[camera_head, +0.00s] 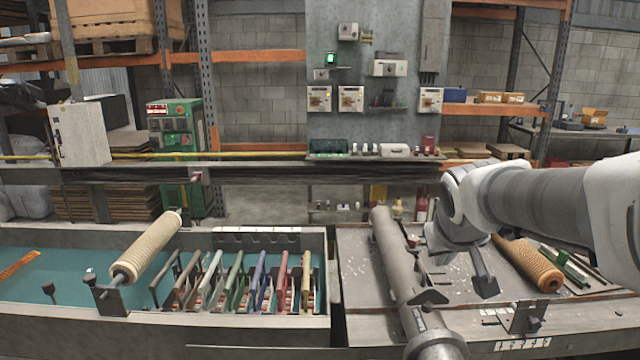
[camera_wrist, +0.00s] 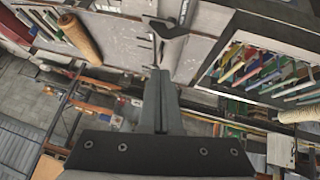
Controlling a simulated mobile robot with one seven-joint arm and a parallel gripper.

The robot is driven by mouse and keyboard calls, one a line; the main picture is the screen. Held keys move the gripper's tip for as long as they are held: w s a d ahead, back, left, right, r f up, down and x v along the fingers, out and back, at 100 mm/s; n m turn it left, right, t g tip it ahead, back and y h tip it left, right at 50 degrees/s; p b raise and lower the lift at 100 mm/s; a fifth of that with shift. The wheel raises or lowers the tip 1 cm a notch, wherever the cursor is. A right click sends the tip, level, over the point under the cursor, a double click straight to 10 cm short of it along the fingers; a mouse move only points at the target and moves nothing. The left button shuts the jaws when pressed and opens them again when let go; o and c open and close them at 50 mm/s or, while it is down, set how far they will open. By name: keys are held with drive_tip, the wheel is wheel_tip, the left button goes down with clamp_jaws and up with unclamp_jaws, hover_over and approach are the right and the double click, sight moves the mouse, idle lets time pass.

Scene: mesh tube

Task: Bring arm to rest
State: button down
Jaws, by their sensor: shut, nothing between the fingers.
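My arm reaches in from the right in the head view and bends down over the right-hand work table (camera_head: 355,262). My gripper (camera_head: 486,286) hangs above this table, to the right of a long grey tube (camera_head: 395,255). In the wrist view my gripper (camera_wrist: 160,75) shows its two dark fingers pressed together, with nothing between them. I cannot tell the exact height of the fingertips above the table.
A tan mesh roll (camera_head: 528,262) lies right of my gripper. A cream roll (camera_head: 145,250) and a row of several coloured slotted pieces (camera_head: 240,280) are in the left bench (camera_head: 160,330). Small white bits are scattered on the right table. Shelves stand behind.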

drive_tip(key=s+a+f+g+y, duration=0.1)
drive_tip(key=s+a+f, duration=0.1)
drive_tip(key=s, duration=0.8)
drive_tip(key=s+a+f+g+y, duration=0.1)
drive_tip(key=s+a, duration=0.4)
drive_tip(key=s, duration=0.5)
drive_tip(key=shift+s+f, duration=0.2)
drive_tip(key=shift+f, duration=0.5)
